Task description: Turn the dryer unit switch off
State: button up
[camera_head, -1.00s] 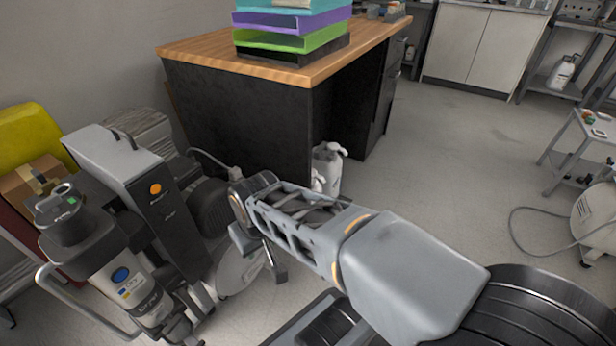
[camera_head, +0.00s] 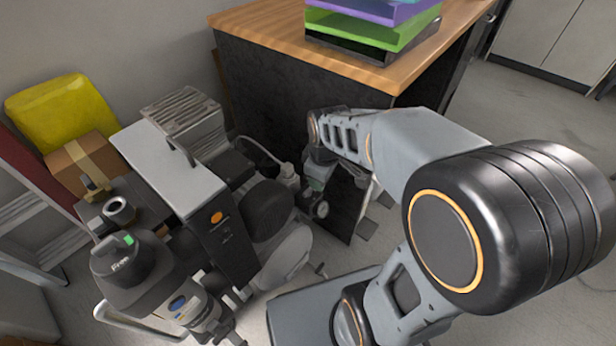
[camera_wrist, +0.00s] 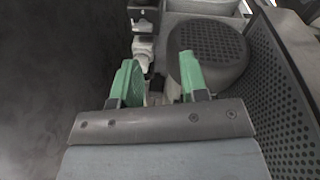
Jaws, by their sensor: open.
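The compressor assembly stands at the left in the head view. Its tall grey-topped, dark-fronted cabinet (camera_head: 228,240) has an orange round button (camera_head: 217,217). A dark cylinder with a green-lit top (camera_head: 125,262) stands in front of it. I cannot tell which part is the dryer unit, and no switch is clearly identifiable. In the head view my gripper is right of the assembly, partly hidden by my arm.
A wood-topped black desk (camera_head: 270,75) stands close behind my gripper, with stacked trays (camera_head: 375,28) on it. A perforated dark panel (camera_wrist: 285,100) borders the wrist view's right side. A cardboard box (camera_head: 85,165) and yellow bin (camera_head: 60,108) stand at left. Open floor lies at right.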

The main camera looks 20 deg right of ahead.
jog(key=w+n+p, duration=0.3)
jog(key=w+n, duration=0.2)
jog(key=n, duration=0.1)
jog(key=n+g+p, duration=0.2)
jog(key=n+p, duration=0.2)
jog(key=n, duration=0.5)
send_near(309, 189)
jog(key=shift+n, duration=0.3)
jog(key=f+b, duration=0.2)
jog(key=f, duration=0.2)
jog(key=f+b, duration=0.2)
jog(key=f, duration=0.3)
jog(key=shift+s+f+b, duration=0.1)
jog(key=shift+s+b, duration=0.1)
jog(key=shift+b, duration=0.1)
grip_shut()
